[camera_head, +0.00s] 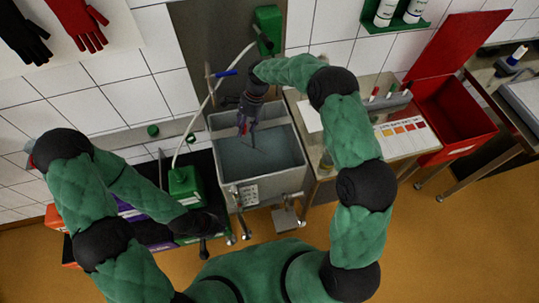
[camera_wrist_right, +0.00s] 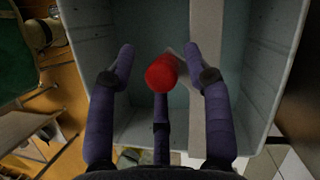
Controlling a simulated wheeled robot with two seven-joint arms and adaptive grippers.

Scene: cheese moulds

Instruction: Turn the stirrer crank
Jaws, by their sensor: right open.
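My right gripper (camera_head: 247,122) hangs over the grey vat (camera_head: 296,180). In the right wrist view my right gripper (camera_wrist_right: 162,82) is open, with purple fingers spread to the left, right and below a red knob (camera_wrist_right: 161,73). The knob looks like the crank's handle; a gap shows between it and the side fingers. I cannot tell whether the lower finger touches it. The rest of the crank is mostly hidden behind the knob and gripper. My left gripper (camera_head: 203,232) is low, left of the vat, dark and too small to read.
A green container (camera_head: 187,183) with a pale hose stands left of the vat. A table with a colour chart (camera_head: 402,133) and an open red box (camera_head: 455,115) are at right. A blue-handled tap (camera_head: 224,73) is on the back wall.

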